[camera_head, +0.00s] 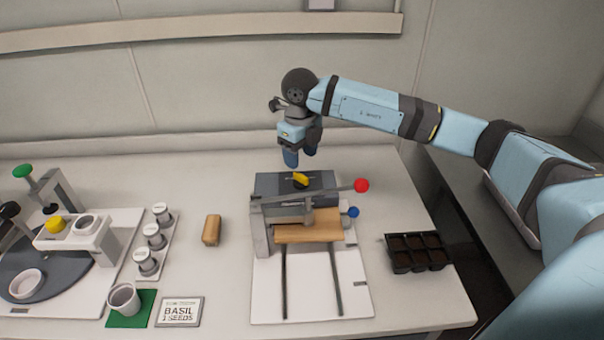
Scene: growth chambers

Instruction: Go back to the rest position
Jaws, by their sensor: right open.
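My right arm reaches in from the right over the back of the white bench (400,285). My right gripper (301,162) points down, open and empty, above the grey block with a yellow knob (300,179) at the back of the press device. The fingertips look close above the block; I cannot tell the exact gap. My left gripper is not in view.
The press (262,240) has a red-tipped lever (361,185) and a wooden board (315,232). A black seedling tray (418,252) is at right.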

